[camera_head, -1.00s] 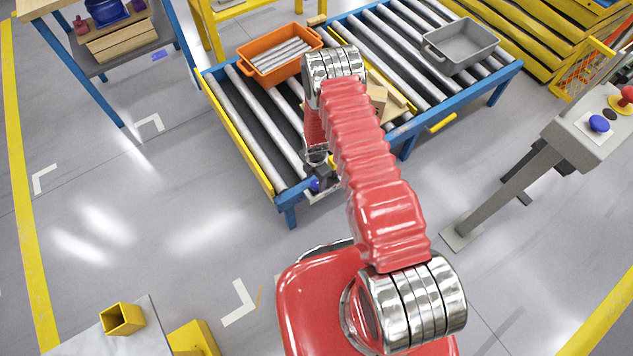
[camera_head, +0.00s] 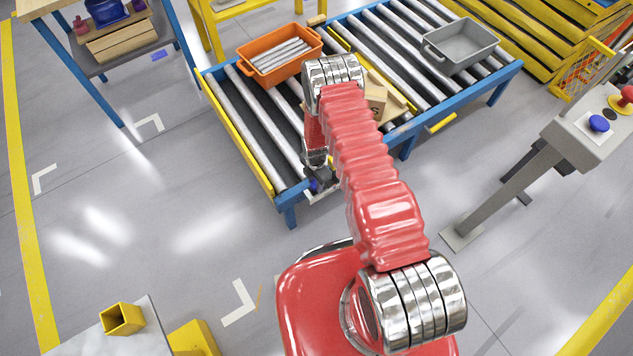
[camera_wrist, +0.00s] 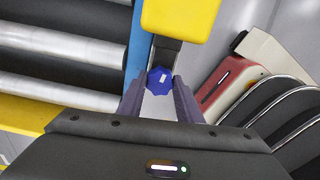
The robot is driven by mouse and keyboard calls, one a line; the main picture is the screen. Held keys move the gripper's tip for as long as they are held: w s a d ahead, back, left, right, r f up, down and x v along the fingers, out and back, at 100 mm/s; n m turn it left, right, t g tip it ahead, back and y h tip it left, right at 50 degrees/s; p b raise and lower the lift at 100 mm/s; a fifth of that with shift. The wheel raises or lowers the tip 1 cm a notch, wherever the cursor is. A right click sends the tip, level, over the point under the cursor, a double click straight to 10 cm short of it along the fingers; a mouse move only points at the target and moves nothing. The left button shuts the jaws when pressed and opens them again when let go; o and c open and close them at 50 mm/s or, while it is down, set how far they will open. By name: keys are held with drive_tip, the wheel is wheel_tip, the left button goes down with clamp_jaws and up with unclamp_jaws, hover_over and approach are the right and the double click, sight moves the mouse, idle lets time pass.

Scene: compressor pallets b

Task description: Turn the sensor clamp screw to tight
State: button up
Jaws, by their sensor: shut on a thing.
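The clamp screw has a blue faceted knob (camera_wrist: 160,81) with a small white mark on its face, seen in the wrist view. My gripper (camera_wrist: 160,92) is shut on this knob, one finger on each side. A dark clamp piece (camera_wrist: 165,50) and a yellow block (camera_wrist: 180,16) lie just beyond the knob. In the head view a small blue spot of the knob (camera_head: 313,186) shows at the conveyor's near corner. My arm hides most of the clamp there.
The blue-framed roller conveyor (camera_head: 290,212) carries an orange bin (camera_head: 262,73) of rods and a grey bin (camera_head: 462,55). A grey control pedestal (camera_head: 570,150) with buttons stands at the right. Open floor lies to the left.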

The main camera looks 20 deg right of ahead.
drive_tip(key=shift+w, duration=0.1)
drive_tip(key=shift+c, duration=1.4)
